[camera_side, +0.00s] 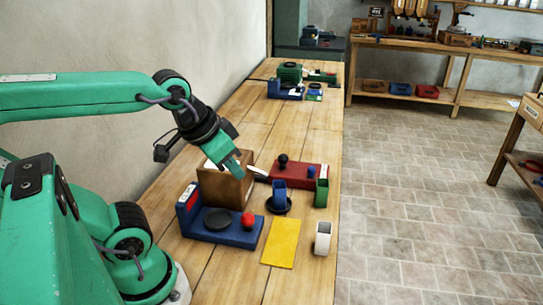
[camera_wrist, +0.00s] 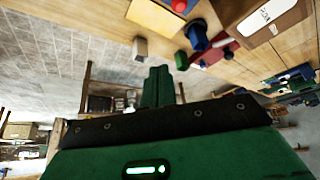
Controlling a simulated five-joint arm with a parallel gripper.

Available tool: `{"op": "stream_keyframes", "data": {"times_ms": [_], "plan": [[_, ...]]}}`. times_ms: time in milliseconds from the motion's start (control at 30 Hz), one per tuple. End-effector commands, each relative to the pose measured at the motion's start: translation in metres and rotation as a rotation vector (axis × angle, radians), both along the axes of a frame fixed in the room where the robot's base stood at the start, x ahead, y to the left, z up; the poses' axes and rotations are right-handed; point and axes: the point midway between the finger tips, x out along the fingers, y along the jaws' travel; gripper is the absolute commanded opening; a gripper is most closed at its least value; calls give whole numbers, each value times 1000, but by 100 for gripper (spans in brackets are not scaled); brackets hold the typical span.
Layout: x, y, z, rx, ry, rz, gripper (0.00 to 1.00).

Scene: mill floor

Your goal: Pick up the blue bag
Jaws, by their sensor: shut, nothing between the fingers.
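A small blue upright bag (camera_side: 279,190) stands on a black round dish (camera_side: 286,210) on the wooden bench, in the middle of the side view. It also shows in the wrist view (camera_wrist: 197,36), near the top. My gripper (camera_side: 238,168) is shut and empty. It hangs tilted downward above and left of the blue bag, at the wooden box (camera_side: 226,189), apart from the bag. In the wrist view my closed green fingers (camera_wrist: 157,82) stand below the bag in the picture. I cannot tell whether the fingertips touch the box.
A green holder (camera_side: 321,193) and a red block with knobs (camera_side: 306,170) stand close to the bag. A blue scale (camera_side: 212,235) with a red ball (camera_side: 248,219), a yellow sheet (camera_side: 281,243) and a white cup (camera_side: 323,239) lie nearer. The wall is left.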

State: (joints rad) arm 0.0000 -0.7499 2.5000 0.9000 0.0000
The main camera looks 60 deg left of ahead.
Motion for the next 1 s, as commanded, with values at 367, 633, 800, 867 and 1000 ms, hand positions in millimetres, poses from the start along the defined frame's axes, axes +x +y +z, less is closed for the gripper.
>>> {"op": "stream_keyframes", "data": {"times_ms": [367,633,800,867,1000], "plan": [[0,0,0,0,0,0,6],[0,0,0,0,0,0,59],[0,0,0,0,0,0,65],[0,0,0,0,0,0,65],[1,0,0,1,2,0,65]]}}
